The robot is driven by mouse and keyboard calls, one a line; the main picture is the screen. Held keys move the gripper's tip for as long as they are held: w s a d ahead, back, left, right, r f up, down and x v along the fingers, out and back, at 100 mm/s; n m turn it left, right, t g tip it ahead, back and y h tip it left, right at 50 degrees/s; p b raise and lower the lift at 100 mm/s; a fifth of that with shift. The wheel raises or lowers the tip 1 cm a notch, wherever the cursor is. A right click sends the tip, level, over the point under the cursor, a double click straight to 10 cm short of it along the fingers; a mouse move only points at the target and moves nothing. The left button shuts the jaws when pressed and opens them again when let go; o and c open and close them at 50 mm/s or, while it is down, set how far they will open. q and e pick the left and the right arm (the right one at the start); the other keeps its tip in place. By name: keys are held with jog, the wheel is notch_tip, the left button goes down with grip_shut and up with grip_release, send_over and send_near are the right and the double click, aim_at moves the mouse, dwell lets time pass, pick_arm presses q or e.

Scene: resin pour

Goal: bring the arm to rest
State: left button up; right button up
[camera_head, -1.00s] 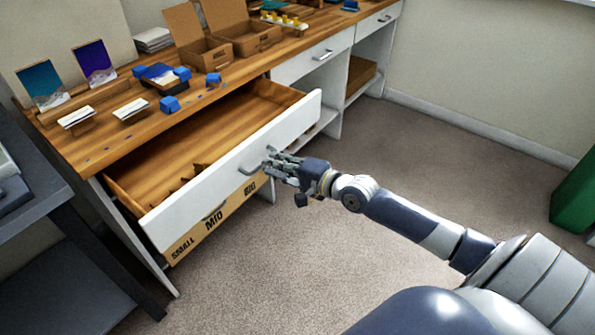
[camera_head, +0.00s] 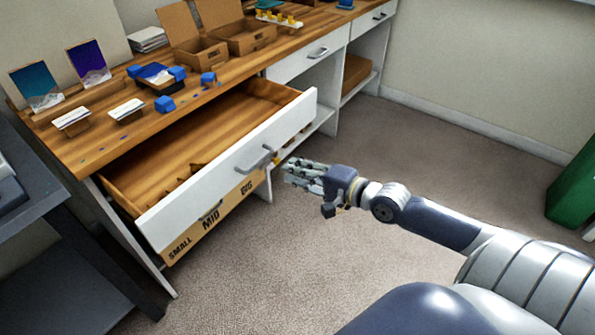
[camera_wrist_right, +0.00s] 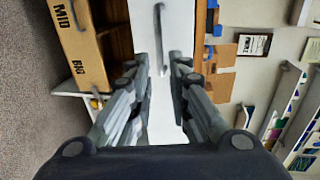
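My right gripper (camera_head: 288,170) is in front of the open white drawer (camera_head: 205,195), just right of its grey handle (camera_head: 258,161), with a small gap between the fingertips and the handle. In the right wrist view the two sets of fingers (camera_wrist_right: 159,68) stand apart. The drawer front (camera_wrist_right: 160,25) shows beyond them, with the handle (camera_wrist_right: 158,55) in the gap between the fingers and nothing clasped. My right arm stretches in from the lower right. My left gripper is out of view.
The drawer sticks out from the wooden workbench (camera_head: 75,150). A box front marked SMALL, MID and BIG (camera_head: 222,212) is below it. A dark shelf unit (camera_head: 60,235) stands at left, a green bin (camera_head: 575,190) at right. The carpet (camera_head: 430,155) between is clear.

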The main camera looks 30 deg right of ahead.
jog(key=s+d+f+n+g+h, duration=0.1)
jog(key=s+f+n+g, duration=0.1)
jog(key=f, duration=0.6)
jog(key=s+f+n+g+h, duration=0.1)
jog(key=s+f+n+h, duration=0.15)
jog(key=f, duration=0.65)
jog(key=s+a+f+n+g+h, duration=0.1)
jog(key=s+a+f+n+g, duration=0.2)
jog(key=s+f, duration=0.55)
jog(key=s+a+f+n+g, duration=0.3)
jog(key=s+f+n, duration=0.15)
jog(key=f, duration=0.65)
jog(key=s+a+f+n+g, duration=0.4)
jog(key=s+a+f, duration=0.3)
jog(key=s, duration=0.4)
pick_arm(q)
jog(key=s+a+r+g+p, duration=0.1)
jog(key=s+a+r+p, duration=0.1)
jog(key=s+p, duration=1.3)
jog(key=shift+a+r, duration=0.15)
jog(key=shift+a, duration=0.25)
pick_arm(e)
jog(key=s+d+r, duration=0.2)
jog(key=s+d, duration=0.1)
jog(key=s, duration=1.2)
jog(key=shift+d+r+g+h, duration=0.2)
jog(key=shift+g+h, duration=0.1)
jog(key=shift+h, duration=0.15)
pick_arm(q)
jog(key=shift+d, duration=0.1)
